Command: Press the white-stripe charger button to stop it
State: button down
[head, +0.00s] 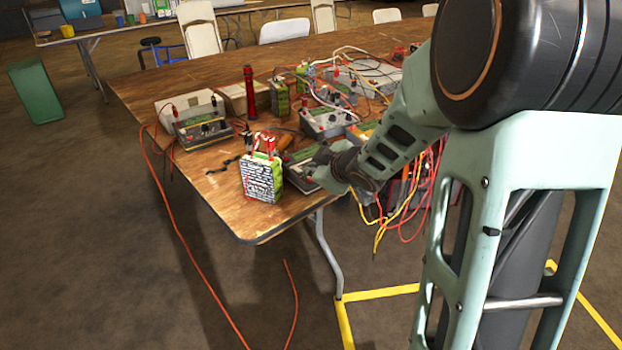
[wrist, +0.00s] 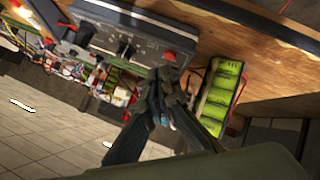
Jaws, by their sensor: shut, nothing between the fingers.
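In the wrist view, a grey charger (wrist: 125,28) with dark knobs and a switch panel lies across the upper middle. My gripper (wrist: 167,76) is shut and empty, with its fingertips in front of the charger's lower right part; I cannot tell whether they touch it. In the head view, my gripper (head: 323,157) is low over a charger (head: 299,172) near the table's front edge, and my arm hides part of it. Other chargers stand at the left (head: 201,130) and farther back (head: 325,121).
A battery pack (head: 262,180) with red leads stands at the wooden table's (head: 225,205) front edge. A green-yellow pack (wrist: 221,92) is right of my fingers in the wrist view. Loose red and yellow cables (head: 405,205) hang under my arm. A red torch (head: 249,92) stands farther back.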

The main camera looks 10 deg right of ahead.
jog(key=shift+f, duration=0.1)
jog(key=shift+w+f+b, duration=0.1)
jog(key=shift+f+b, duration=0.2)
jog(key=shift+b, duration=0.05)
jog(key=shift+f+b, duration=0.35)
jog(key=shift+f, duration=0.1)
dwell(0.8)
jog(key=shift+r, duration=0.1)
jog(key=shift+r+p, duration=0.75)
jog(key=shift+p, duration=0.15)
jog(key=r+p, duration=0.2)
jog(key=s+r+p, duration=0.1)
jog(key=r+p, duration=0.2)
jog(key=shift+d, duration=0.2)
jog(key=shift+f, duration=0.1)
